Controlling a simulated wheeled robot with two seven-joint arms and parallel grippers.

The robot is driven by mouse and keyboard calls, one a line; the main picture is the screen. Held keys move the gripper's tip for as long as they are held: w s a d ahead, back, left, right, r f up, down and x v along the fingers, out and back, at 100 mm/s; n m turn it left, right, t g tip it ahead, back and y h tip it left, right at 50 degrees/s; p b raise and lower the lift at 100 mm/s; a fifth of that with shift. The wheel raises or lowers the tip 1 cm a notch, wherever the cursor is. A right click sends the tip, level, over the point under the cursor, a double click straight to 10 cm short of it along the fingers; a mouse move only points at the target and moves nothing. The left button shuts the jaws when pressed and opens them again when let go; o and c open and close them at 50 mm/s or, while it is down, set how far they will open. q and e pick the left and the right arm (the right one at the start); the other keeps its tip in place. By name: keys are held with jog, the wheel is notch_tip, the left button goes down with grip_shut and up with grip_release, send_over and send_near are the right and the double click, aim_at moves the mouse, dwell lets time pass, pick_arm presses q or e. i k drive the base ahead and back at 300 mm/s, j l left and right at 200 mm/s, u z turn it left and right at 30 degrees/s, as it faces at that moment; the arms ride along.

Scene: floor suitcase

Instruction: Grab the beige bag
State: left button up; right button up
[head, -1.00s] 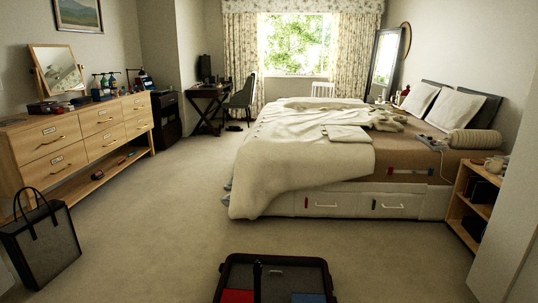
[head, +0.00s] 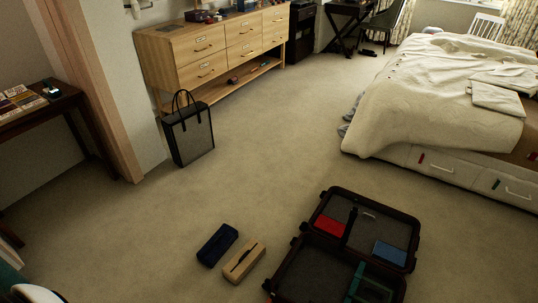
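A small beige bag (head: 244,261), box-shaped with a dark strip along its top, lies on the carpet just left of the open suitcase (head: 288,283). It is apart from the suitcase. A dark blue case (head: 217,245) of similar size lies close beside it on the left. A larger upright tote bag (head: 191,138) with grey sides, black edges and two black handles stands on the floor by the wall end near the dresser. Neither of my grippers shows in the head view.
The suitcase holds a red item, a blue item (head: 390,254) and a teal item. A dresser (head: 213,53) stands at the back, a dark desk (head: 45,115) at the left, and a bed (head: 440,100) at the right. Open carpet lies between them.

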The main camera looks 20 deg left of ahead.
aim_at(248, 256)
jog(key=u, duration=1.05)
